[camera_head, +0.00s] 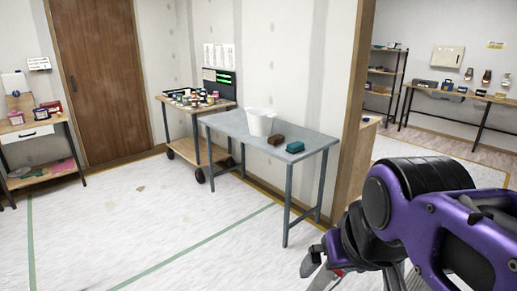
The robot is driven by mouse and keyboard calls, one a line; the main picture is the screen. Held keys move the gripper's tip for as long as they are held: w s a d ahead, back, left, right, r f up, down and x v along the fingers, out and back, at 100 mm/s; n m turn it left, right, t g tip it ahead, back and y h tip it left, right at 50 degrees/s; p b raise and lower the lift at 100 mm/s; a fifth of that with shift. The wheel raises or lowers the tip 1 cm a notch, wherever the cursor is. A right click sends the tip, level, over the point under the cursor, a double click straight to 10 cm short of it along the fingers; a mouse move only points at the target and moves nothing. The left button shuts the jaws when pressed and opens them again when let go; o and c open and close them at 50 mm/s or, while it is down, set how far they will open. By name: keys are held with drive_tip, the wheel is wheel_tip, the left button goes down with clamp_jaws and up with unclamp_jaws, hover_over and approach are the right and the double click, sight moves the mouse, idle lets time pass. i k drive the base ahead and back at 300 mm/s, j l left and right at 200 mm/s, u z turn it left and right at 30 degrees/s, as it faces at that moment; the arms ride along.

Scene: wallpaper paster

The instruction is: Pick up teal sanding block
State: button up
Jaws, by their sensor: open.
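The teal sanding block (295,147) lies on the grey table (235,123), near its right front end. A brown block (276,140) lies close to its left, with a small gap between them. My gripper (318,278) is at the bottom of the view, right of centre, partly cut off by the lower edge. It is open and far nearer to me than the table. Nothing shows between its fingers. My purple and black arm fills the lower right corner and hides the floor behind it.
A white bucket (260,122) stands on the table behind the blocks. A wooden cart (182,118) with several small jars stands at the table's far left. A wooden post (354,100) rises right of the table. The floor (150,220) in front is clear.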

sight(296, 147)
drive_tip(key=i+j+u, duration=0.75)
drive_tip(key=i+j, duration=0.15)
drive_tip(key=i+j+u, duration=0.1)
drive_tip(key=i+u, duration=0.3)
drive_tip(key=i, duration=0.75)
drive_tip(key=i+z, duration=0.4)
drive_tip(key=i+j+z, duration=0.15)
drive_tip(key=i+z, duration=0.5)
drive_tip(key=z, duration=0.2)
drive_tip(key=i+l+z, duration=0.1)
drive_tip(key=z, duration=0.3)
drive_tip(key=i+j+z, duration=0.1)
drive_tip(key=i+z, duration=0.15)
drive_tip(key=z, duration=0.15)
drive_tip(key=i+l+z, duration=0.15)
drive_tip(key=i+z, duration=0.75)
drive_tip(key=i+l+z, duration=0.15)
drive_tip(key=i+l, duration=0.05)
